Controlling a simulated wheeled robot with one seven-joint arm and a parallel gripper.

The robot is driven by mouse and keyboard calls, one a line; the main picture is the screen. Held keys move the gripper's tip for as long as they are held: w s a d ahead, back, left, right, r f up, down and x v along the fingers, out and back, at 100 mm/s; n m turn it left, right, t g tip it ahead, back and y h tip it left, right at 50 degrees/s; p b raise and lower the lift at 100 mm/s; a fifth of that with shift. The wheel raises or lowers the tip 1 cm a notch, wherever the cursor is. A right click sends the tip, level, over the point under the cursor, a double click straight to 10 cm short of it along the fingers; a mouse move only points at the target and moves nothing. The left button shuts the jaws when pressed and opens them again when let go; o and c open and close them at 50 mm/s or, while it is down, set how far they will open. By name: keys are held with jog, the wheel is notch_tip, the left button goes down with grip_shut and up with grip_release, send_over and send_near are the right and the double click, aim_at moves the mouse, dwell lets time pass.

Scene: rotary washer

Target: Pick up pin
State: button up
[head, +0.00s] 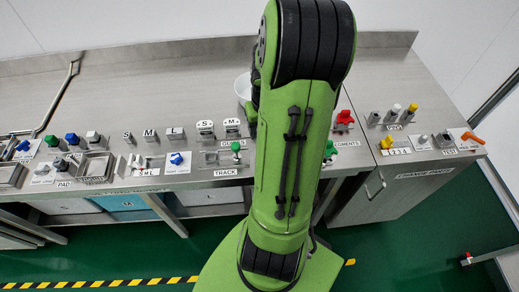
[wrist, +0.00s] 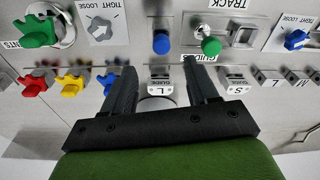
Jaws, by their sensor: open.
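Which part is the pin I cannot tell for sure; small peg-like parts with coloured heads stand on the steel bench. In the wrist view a blue-headed peg (wrist: 161,43) stands upright just beyond my gripper (wrist: 162,78), near the middle. A green-headed peg (wrist: 211,46) stands to its right, beside a square metal frame; a green one also shows by the TRACK label in the head view (head: 236,147). My gripper's two fingers are apart with nothing held between them. In the head view my green arm hides the gripper and the bench under it.
The wrist view shows a green knob (wrist: 38,31), a red knob (wrist: 37,83), a yellow knob (wrist: 70,84) and metal GUIDE blocks (wrist: 236,84) close around the fingers. The bench's back left is clear.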

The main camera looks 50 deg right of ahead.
jog(key=f, duration=0.5)
jog(key=w+f+b, duration=0.1)
jog(key=f, duration=0.1)
jog(key=shift+d+f, duration=0.25)
jog(key=shift+f, duration=0.1)
jog(key=shift+s+a, duration=0.1)
jog(key=shift+c, duration=0.7)
grip_shut()
